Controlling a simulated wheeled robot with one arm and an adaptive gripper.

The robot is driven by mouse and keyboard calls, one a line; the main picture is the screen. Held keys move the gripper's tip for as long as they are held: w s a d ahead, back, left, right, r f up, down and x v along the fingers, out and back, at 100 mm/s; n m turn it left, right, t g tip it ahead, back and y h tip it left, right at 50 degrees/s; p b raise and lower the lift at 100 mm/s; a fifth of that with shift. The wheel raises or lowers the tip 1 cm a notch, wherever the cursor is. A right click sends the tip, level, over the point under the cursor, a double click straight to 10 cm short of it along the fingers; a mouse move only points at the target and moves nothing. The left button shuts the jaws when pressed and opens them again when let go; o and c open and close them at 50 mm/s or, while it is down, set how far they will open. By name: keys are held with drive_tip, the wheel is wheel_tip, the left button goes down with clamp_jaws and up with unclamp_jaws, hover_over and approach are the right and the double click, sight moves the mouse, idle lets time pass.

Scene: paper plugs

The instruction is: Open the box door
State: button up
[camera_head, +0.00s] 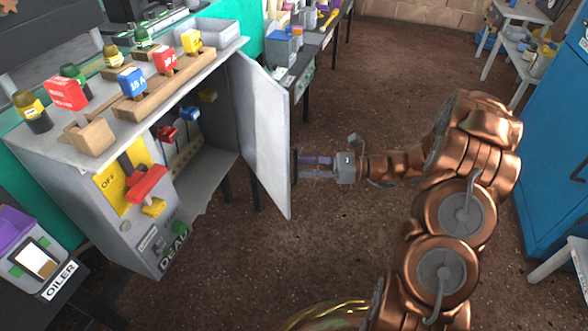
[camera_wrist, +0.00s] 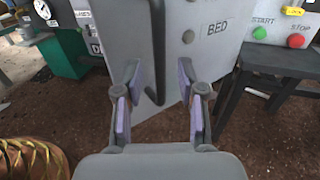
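The grey box (camera_head: 120,235) stands at left in the head view, its inside showing. Its door (camera_head: 265,130) is swung out on the right side, wide of the opening. In the wrist view the door's outer face (camera_wrist: 205,55) fills the upper middle, with a dark bar handle (camera_wrist: 157,55) and a "BED" label. My gripper (camera_head: 300,165) is at the door's outer side, near its free edge. In the wrist view my gripper (camera_wrist: 160,95) has its purple-padded fingers apart, with the handle's lower end appearing between them. I cannot tell whether it touches the handle.
Coloured plugs in wooden holders (camera_head: 135,95) stand on the box top, and more hang inside. A blue cabinet (camera_head: 555,130) is at right. A cluttered bench (camera_head: 300,75) stands behind the door.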

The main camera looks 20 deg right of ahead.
sight(295, 180)
drive_tip(key=shift+b+x, duration=0.45)
drive_tip(key=shift+x, duration=1.3)
drive_tip(key=shift+c, duration=0.3)
clamp_jaws()
